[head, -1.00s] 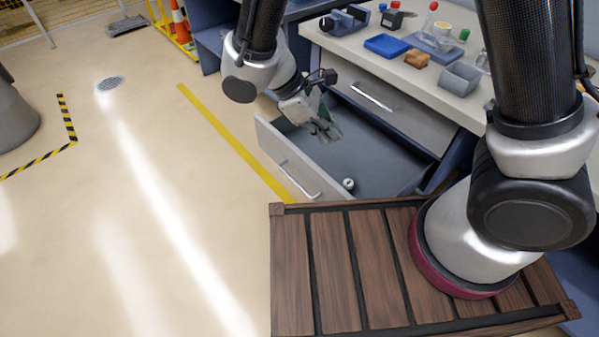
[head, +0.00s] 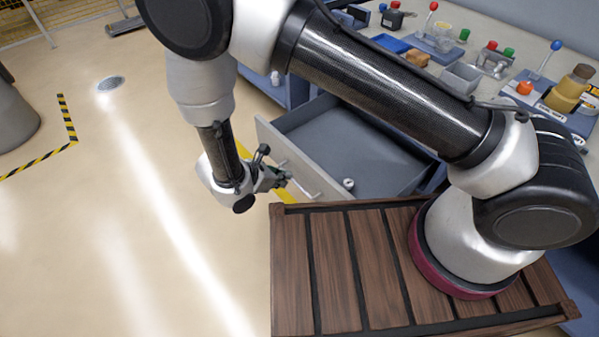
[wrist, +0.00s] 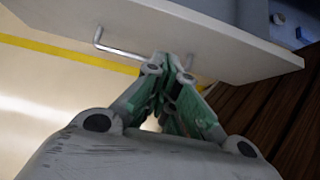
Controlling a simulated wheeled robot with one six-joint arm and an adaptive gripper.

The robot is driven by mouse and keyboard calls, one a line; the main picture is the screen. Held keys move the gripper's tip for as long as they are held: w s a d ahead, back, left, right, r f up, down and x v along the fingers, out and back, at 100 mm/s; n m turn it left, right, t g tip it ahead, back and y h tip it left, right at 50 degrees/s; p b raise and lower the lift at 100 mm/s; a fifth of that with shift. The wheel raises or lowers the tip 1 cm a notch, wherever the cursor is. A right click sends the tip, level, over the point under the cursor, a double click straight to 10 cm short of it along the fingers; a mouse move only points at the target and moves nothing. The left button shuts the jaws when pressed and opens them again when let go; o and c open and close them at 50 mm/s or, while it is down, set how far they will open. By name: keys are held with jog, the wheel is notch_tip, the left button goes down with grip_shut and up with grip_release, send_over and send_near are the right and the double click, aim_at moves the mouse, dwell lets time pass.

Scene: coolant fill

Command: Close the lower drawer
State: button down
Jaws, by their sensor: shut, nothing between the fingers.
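The lower drawer (head: 262,131) stands pulled well out of the bench, with its grey inside showing. A small white cylindrical thing (head: 348,184) lies in it near the front. The drawer's bar handle (head: 304,184) is on its outer face; the handle also shows in the wrist view (wrist: 97,38). My gripper (head: 284,177) is outside the drawer, in front of its face near the handle.
My wooden-slatted base deck (head: 335,265) is close beside the drawer's near end. The bench top (head: 490,25) holds a blue tray (head: 390,43), a grey bin (head: 461,77) and several bottles. Open floor (head: 120,220) lies left of the drawer.

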aim_at(309, 174)
jog(key=shift+w+d+f, duration=0.4)
jog(key=shift+w+d, duration=0.25)
jog(key=shift+d, duration=0.25)
jog(key=shift+w+d+f, duration=0.45)
jog(key=shift+w+d, duration=0.15)
jog(key=shift+d, duration=0.25)
jog(key=shift+w+d+f, duration=0.4)
jog(key=shift+w+d, duration=0.25)
jog(key=shift+d, duration=0.25)
